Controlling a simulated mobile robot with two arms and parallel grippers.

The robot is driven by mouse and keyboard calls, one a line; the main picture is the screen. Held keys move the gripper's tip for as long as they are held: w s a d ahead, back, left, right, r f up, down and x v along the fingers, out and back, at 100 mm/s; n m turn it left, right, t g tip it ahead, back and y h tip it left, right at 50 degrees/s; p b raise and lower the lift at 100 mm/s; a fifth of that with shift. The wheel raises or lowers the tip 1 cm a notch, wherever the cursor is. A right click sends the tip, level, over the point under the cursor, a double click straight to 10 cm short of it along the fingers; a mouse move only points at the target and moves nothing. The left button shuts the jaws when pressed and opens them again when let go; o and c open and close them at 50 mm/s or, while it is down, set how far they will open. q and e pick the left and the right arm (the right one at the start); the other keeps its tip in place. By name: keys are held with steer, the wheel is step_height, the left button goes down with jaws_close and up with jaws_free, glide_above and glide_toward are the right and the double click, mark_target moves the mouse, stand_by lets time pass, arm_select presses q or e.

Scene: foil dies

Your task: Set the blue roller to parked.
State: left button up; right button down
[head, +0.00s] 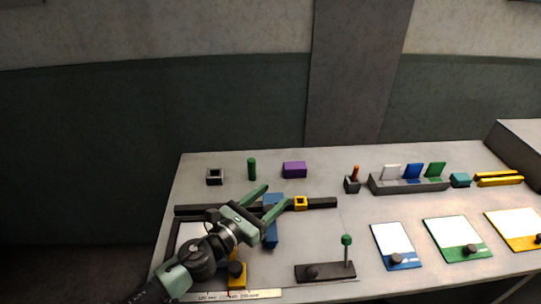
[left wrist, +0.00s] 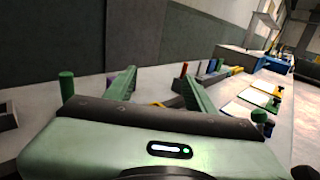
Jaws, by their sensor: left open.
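The blue roller (head: 272,238) appears to be the long blue block crossing the dark rail (head: 323,203) in the head view. A yellow piece (head: 301,204) sits on the same rail to its right. My left gripper (head: 277,196) is open, its two fingers spread over the far part of the blue block. I cannot tell whether they touch it. The gripper also shows in the left wrist view (left wrist: 158,74), where its body hides the blue block. My right gripper is not in view.
A grey rack (head: 409,186) with coloured cards and several clipboards (head: 457,239) occupy the right side.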

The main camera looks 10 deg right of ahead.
arm_select(q)
step_height(320, 180, up, 16)
steer(key=p, duration=0.4)
